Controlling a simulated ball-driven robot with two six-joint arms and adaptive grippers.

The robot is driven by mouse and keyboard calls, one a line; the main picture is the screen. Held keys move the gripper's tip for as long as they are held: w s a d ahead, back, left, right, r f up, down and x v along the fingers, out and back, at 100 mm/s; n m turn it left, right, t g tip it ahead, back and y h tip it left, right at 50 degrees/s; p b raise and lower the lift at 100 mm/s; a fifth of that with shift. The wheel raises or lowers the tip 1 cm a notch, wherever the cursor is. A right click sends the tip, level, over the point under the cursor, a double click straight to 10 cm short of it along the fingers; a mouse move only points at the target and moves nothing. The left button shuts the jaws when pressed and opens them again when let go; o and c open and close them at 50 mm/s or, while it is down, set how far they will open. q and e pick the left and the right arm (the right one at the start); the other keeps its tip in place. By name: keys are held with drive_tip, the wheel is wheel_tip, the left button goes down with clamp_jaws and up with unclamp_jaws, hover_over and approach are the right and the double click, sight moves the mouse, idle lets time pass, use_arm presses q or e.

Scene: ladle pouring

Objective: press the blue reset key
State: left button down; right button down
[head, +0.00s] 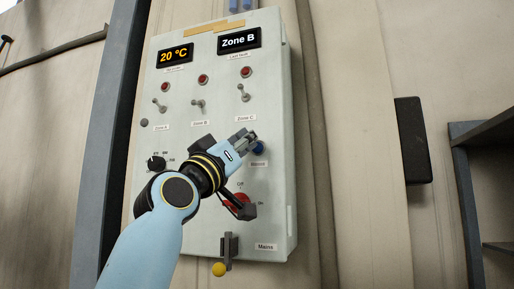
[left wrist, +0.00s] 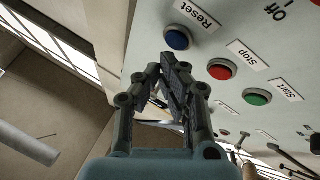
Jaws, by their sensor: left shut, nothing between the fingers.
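The blue reset key (head: 258,148) is a round button on the front of a pale control panel (head: 275,100). In the left wrist view the same blue key (left wrist: 178,38) sits beside a label reading "Reset". My left gripper (head: 246,138) is shut and empty, with its fingertips close to the blue key, just up and left of it in the head view. In the left wrist view the fingertips (left wrist: 174,62) lie just below the key. I cannot tell whether they touch the panel. My right gripper is not in view.
A red Stop button (left wrist: 221,69) and a green Start button (left wrist: 257,96) line up with the key. The panel also has toggle switches (head: 198,105), a black dial (head: 156,163), a red rotary switch (head: 237,200) and a yellow-knobbed Mains lever (head: 219,269).

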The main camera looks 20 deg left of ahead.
use_arm(q)
drive_tip(key=shift+s+p, duration=0.5)
drive_tip(key=shift+s, duration=1.95)
drive_tip(key=shift+a, duration=0.1)
